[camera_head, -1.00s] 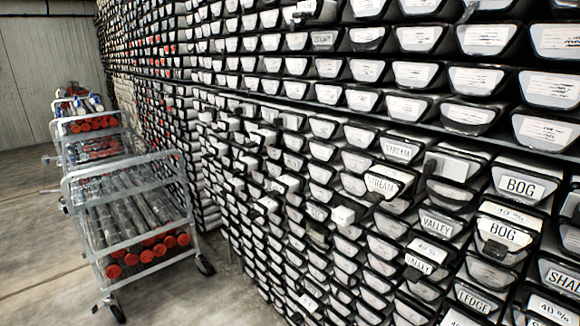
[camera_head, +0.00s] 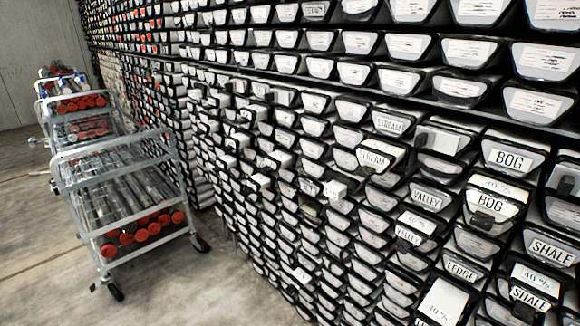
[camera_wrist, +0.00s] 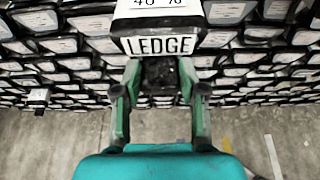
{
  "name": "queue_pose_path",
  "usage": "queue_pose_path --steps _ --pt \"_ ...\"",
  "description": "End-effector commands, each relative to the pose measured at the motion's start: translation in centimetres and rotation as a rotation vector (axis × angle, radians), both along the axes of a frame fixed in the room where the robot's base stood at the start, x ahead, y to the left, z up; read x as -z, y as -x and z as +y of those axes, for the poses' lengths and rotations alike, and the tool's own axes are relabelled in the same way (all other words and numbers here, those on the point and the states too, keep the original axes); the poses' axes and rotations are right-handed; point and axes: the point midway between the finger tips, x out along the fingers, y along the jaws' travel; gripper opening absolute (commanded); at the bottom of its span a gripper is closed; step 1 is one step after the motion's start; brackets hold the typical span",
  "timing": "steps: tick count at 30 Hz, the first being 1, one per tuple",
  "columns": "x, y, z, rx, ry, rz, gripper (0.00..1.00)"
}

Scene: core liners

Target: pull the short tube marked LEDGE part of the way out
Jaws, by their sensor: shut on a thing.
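The short tube marked LEDGE (camera_wrist: 160,45) fills the upper middle of the wrist view, with a white "40 %" strip on top. My gripper (camera_wrist: 159,78) is shut on the dark pull tab (camera_wrist: 160,72) below its label, one green finger on each side. In the head view this tube's white top (camera_head: 441,302) with "40 %" shows at the bottom edge, jutting out below another LEDGE label (camera_head: 461,270). Its front is mostly cut off there. My gripper does not show in the head view.
Neighbouring tubes are marked BOG (camera_head: 490,203), VALLEY (camera_head: 426,198), STREAM (camera_head: 374,159) and SHALE (camera_head: 530,297); some jut out of the rack. Metal carts (camera_head: 115,205) with red-capped tubes stand at left.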

Motion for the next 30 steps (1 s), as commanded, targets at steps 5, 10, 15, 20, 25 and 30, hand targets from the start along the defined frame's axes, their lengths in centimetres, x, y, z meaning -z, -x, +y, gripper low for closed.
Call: queue_pose_path --steps 5,10,15,20,25,30 --pt "-0.1 0.7 1.0 -0.001 0.000 0.000 0.00" --pt "0.0 1.4 1.9 -0.002 -0.001 0.001 0.00" --pt "0.0 2.1 2.8 -0.001 0.000 0.001 0.00" --pt "0.0 2.8 3.6 -0.002 -0.001 0.001 0.00" --pt "0.1 3.4 4.5 -0.003 -0.001 0.002 0.00" --pt "0.1 4.1 5.2 -0.001 -0.001 0.002 0.00"
